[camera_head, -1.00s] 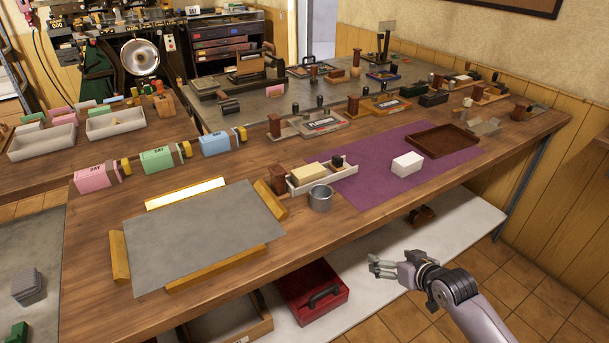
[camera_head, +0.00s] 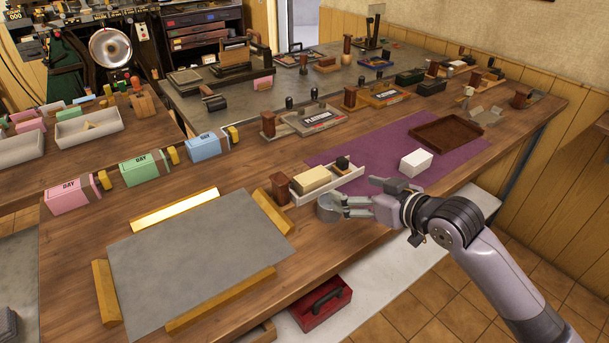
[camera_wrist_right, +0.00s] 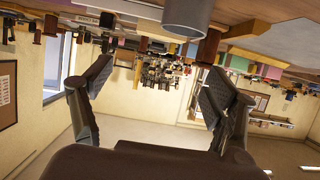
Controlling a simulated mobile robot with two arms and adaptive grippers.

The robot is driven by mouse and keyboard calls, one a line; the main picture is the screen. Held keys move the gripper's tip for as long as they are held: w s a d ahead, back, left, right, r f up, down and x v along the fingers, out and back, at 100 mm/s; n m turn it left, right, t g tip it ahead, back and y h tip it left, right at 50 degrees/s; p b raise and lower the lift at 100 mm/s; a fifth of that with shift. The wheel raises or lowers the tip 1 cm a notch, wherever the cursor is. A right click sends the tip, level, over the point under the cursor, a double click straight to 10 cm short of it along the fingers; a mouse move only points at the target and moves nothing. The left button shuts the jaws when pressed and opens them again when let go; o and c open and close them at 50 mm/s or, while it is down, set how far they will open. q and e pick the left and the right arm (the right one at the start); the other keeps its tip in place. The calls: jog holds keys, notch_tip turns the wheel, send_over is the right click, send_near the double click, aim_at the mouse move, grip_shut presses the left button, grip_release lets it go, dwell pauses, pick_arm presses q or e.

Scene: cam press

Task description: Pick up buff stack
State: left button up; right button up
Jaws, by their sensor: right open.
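The buff stack (camera_head: 311,180) is a pale cream block lying in a narrow white tray (camera_head: 335,184) on the wooden bench, beside a small dark-topped stamp. My right gripper (camera_head: 351,194) is open and empty, in front of and to the right of the stack. In the head view its lower finger overlaps a grey metal cup (camera_head: 325,208); I cannot tell whether they touch. In the right wrist view both fingers of the right gripper (camera_wrist_right: 155,95) are spread with nothing between them, and the cup (camera_wrist_right: 187,18) is at the top. My left gripper is not in view.
A white block (camera_head: 416,163) and a brown tray (camera_head: 445,138) are on the purple mat (camera_head: 385,150). A grey sheet (camera_head: 195,255) with wooden bars fills the bench's left front. Pink, green and blue stacks stand behind it. A red box (camera_head: 318,305) is below the bench edge.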

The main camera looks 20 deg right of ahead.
send_near(314, 176)
jog(key=shift+w+f+p, duration=0.15)
jog(key=shift+w+p, duration=0.05)
jog(key=shift+p, duration=0.15)
jog(key=x, duration=0.4)
jog(key=shift+w+a+f, duration=0.15)
jog(key=shift+w, duration=0.2)
jog(key=p+x, duration=0.1)
jog(key=x, duration=0.3)
jog(key=shift+w+a+f, duration=0.15)
jog(key=shift+w+a, duration=0.05)
jog(key=shift+w, duration=0.1)
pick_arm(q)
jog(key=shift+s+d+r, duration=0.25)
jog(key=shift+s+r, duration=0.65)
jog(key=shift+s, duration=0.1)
pick_arm(e)
jog(key=shift+c, duration=0.2)
jog(key=c, duration=0.8)
